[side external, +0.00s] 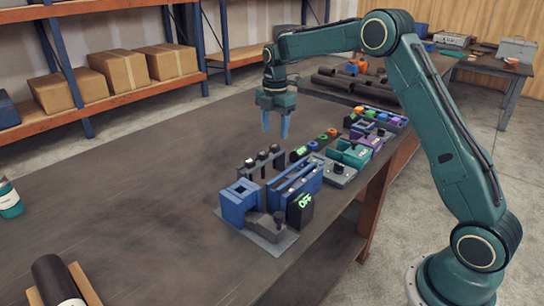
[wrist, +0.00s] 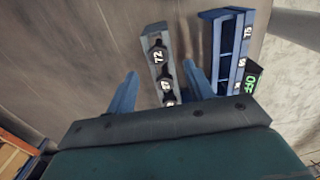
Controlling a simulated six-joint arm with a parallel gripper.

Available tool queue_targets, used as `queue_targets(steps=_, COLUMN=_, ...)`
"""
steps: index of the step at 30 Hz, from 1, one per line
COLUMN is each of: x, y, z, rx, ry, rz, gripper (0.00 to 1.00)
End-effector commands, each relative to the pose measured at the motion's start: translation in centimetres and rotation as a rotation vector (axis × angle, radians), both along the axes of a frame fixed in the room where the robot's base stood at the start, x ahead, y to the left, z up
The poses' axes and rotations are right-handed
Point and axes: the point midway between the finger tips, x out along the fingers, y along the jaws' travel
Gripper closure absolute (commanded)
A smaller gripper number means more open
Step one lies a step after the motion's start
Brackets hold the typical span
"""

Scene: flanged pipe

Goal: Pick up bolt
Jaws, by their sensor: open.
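Several dark bolts (side external: 262,156) stand in a small grey rack (side external: 263,172) on the table in the side external view. In the wrist view the grey rack (wrist: 153,34) with its dark bolts (wrist: 166,80) and white number labels lies between my fingers. My gripper (side external: 276,132) points down above the table, its blue fingers apart and empty. It is higher than the rack and farther back in the side external view. The fingers (wrist: 161,72) also show in the wrist view, spread on both sides of the rack. The lower bolts are partly hidden by my gripper body.
A blue slotted holder (side external: 295,187) stands beside the rack, with a black block marked OFF (side external: 300,210) nearby. More coloured holders (side external: 350,153) line the table's right edge. A dark pipe (side external: 53,278) lies at the front left. The table's middle left is clear.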

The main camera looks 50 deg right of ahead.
Motion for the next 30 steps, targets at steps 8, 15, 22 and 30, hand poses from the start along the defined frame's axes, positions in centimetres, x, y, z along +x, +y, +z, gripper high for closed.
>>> queue_targets(steps=8, x=0.2, y=-0.3, z=-3.1, rx=0.001, ry=0.003, rz=0.0, gripper=0.47)
queue_targets(steps=15, x=0.2, y=-0.2, z=-4.6, rx=0.001, ry=0.001, rz=-0.001, gripper=0.47)
queue_targets(steps=22, x=0.2, y=-0.2, z=-4.6, rx=0.001, ry=0.001, rz=-0.001, gripper=0.47)
queue_targets(steps=30, x=0.2, y=-0.2, z=-4.6, rx=0.001, ry=0.001, rz=-0.001, gripper=0.51)
